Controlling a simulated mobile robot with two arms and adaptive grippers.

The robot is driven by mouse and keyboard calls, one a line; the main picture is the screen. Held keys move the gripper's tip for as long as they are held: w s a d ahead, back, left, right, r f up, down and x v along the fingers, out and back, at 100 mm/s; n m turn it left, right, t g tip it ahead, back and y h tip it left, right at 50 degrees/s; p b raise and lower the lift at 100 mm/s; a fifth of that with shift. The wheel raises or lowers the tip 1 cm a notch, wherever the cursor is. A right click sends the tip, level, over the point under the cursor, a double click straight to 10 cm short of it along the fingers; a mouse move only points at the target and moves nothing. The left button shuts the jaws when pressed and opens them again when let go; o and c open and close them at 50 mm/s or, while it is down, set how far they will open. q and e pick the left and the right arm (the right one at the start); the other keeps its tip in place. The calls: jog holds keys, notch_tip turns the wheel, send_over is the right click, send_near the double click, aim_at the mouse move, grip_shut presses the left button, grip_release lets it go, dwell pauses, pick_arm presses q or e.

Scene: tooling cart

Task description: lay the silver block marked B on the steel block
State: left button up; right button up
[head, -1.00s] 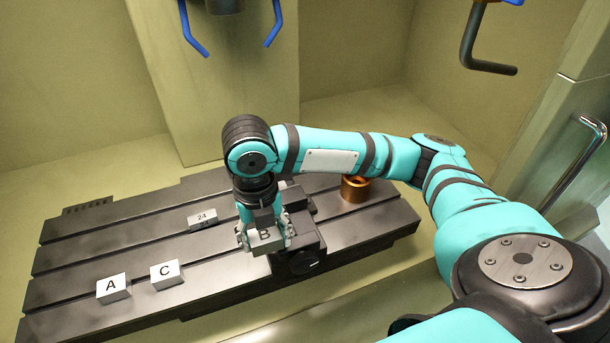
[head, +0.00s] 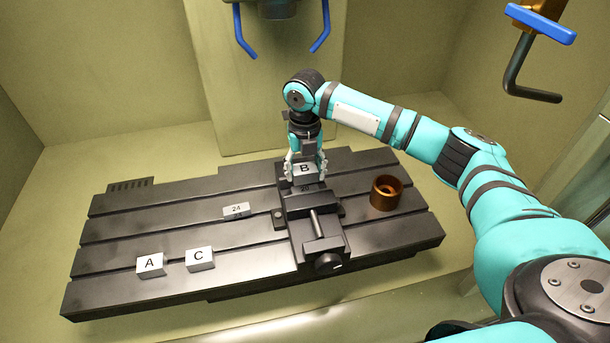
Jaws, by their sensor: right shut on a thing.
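The silver block marked B (head: 305,170) is between the fingers of my right gripper (head: 306,172), which is shut on it. The block is level, its letter facing up, at the rear of the dark vise (head: 312,225). Just below and in front of it, a surface marked 20 (head: 305,188) shows at the vise jaws; it may be the steel block, mostly hidden. I cannot tell whether B touches it. My left gripper is not in view.
Silver blocks marked A (head: 150,264) and C (head: 199,259) stand at the front left of the slotted table (head: 120,290). A small block marked 24 (head: 236,210) lies left of the vise. A copper-coloured ring (head: 385,192) stands right of it.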

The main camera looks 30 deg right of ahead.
aim_at(305, 180)
notch_tip(305, 180, down, 3)
jog(key=shift+p, duration=0.7)
jog(key=shift+f, duration=0.15)
jog(key=shift+f, duration=0.1)
jog(key=o, duration=1.3)
jog(key=shift+s, duration=0.1)
jog(key=shift+o, duration=0.2)
notch_tip(305, 180, up, 11)
jog(key=b, duration=0.3)
jog(key=shift+f+b, duration=0.1)
jog(key=shift+b, duration=0.2)
jog(key=shift+r, duration=0.7)
